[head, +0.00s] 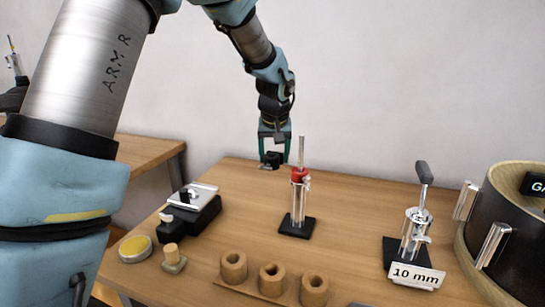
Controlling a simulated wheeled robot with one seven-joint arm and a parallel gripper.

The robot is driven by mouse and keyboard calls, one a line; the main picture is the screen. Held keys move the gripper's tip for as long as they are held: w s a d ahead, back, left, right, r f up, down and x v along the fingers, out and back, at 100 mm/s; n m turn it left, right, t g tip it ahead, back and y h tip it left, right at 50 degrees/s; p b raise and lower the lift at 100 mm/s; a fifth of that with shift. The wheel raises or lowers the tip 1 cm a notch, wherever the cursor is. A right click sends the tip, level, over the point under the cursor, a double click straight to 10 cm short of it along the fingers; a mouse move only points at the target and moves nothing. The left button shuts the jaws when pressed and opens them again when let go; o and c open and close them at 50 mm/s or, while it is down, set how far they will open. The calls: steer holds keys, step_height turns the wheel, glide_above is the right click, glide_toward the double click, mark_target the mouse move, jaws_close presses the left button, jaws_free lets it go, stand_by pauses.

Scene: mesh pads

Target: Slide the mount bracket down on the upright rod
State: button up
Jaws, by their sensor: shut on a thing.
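The upright rod (302,150) is a thin metal rod standing in a silver post on a black base (297,228). A red collar (300,174) sits around it just above the post. My gripper (272,162) points down, to the left of the rod's upper part. It is shut on a small dark block, seemingly the mount bracket (274,158), which appears apart from the rod in this view. The block is small and partly hidden by the fingers, so I cannot make out its hole or its exact tilt.
A black device with a silver plate (195,193) stands left, near a yellow-topped tin (135,248). Several wooden cups (271,278) line the front. A lever stand (417,220) with a "10 mm" label (413,276) and a drum (510,230) stand right.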

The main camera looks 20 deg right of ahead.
steer(key=s+r+m+h+p, duration=0.1)
steer(key=s+r+m+p, duration=0.2)
steer(key=s+r+p, duration=0.4)
steer(key=s+d+r+m+g+h+p, duration=0.1)
steer(key=s+r+m+p, duration=0.2)
steer(key=r, duration=1.1)
steer(key=s+p, duration=0.3)
steer(key=s, duration=0.1)
steer(key=shift+s+m+p, duration=0.35)
steer(key=shift+m+p, duration=0.05)
steer(key=shift+d+f, duration=0.1)
steer(key=shift+f+b, duration=5.65)
steer(key=shift+f, duration=1.75)
steer(key=o, duration=1.5)
